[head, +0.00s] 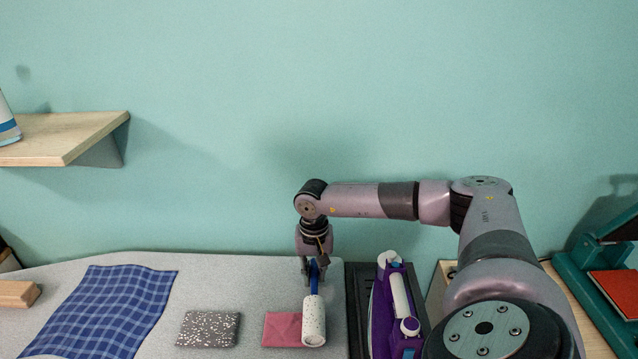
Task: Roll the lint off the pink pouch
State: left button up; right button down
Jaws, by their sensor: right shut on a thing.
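The pink pouch (281,330) lies flat on the grey padded board, towards the bottom middle of the head view. The lint roller has a white speckled head (314,321) and a blue handle. Its head overlaps the pouch's right edge in the picture; I cannot tell whether it touches the pouch. My right gripper (314,272) points down behind the pouch and is shut on the roller's blue handle. The roller head hides the right end of the pouch. No lint can be made out on the visible part of the pouch. My left gripper is not in view.
A grey speckled pouch (208,329) lies left of the pink one, and a blue checked cloth (108,310) lies further left. A purple iron (386,310) stands on a dark rest to the right. A wooden block (17,294) is at the far left. Bare board (230,280) lies behind the pouches.

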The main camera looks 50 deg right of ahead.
jog(key=shift+w+a+b, duration=0.45)
jog(key=shift+w+a, duration=1.2)
jog(key=shift+w, duration=0.3)
jog(key=shift+w+a+b, duration=0.8)
jog(key=shift+w+a, duration=1.15)
jog(key=shift+w, duration=0.2)
jog(key=shift+r, duration=0.15)
notch_tip(320, 180, up, 6)
jog(key=p, duration=0.3)
jog(key=s+a+r+n, duration=0.3)
jog(key=s+a+n, duration=0.2)
jog(key=s+a, duration=0.3)
jog(key=s+a+r+n, duration=0.3)
jog(key=s+a+n, duration=0.1)
jog(key=s+a, duration=0.4)
jog(key=a, duration=0.2)
jog(key=shift+s+a+r+n, duration=0.2)
jog(key=shift+a+n, duration=0.15)
jog(key=shift+n, duration=0.05)
